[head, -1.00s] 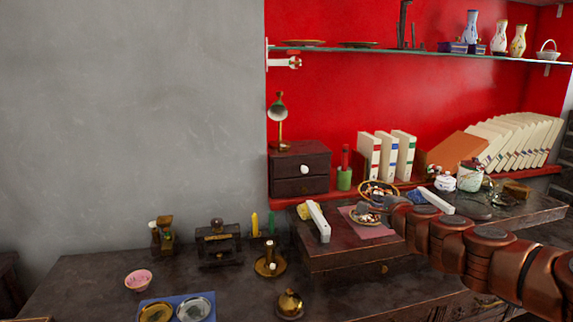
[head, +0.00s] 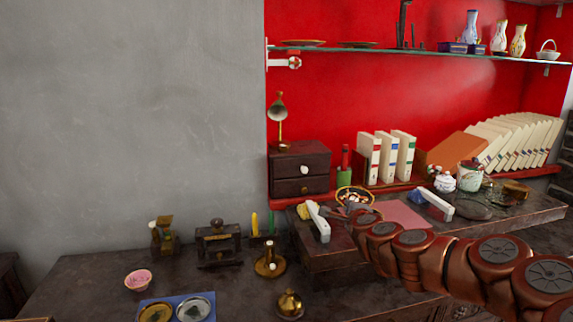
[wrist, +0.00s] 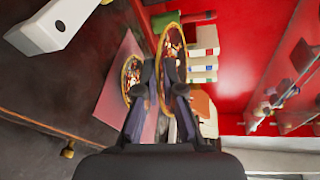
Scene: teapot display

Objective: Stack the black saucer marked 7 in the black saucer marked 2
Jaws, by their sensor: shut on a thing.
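My gripper (head: 345,213) is shut on the rim of a gold-rimmed black saucer (head: 355,194) with red and white decoration. In the wrist view this saucer (wrist: 167,38) stands nearly edge-on between the fingers (wrist: 161,74). A second gold-rimmed, patterned saucer (wrist: 127,72) lies on the pink mat (wrist: 112,92), apart from the held one and below it. In the head view my arm hides this second saucer. The numbers on both saucers cannot be read.
White bar-like handles (head: 318,222) and (head: 435,204) flank the pink mat (head: 405,213) on the dark raised chest. The wrist view shows one white handle (wrist: 45,28) close by.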

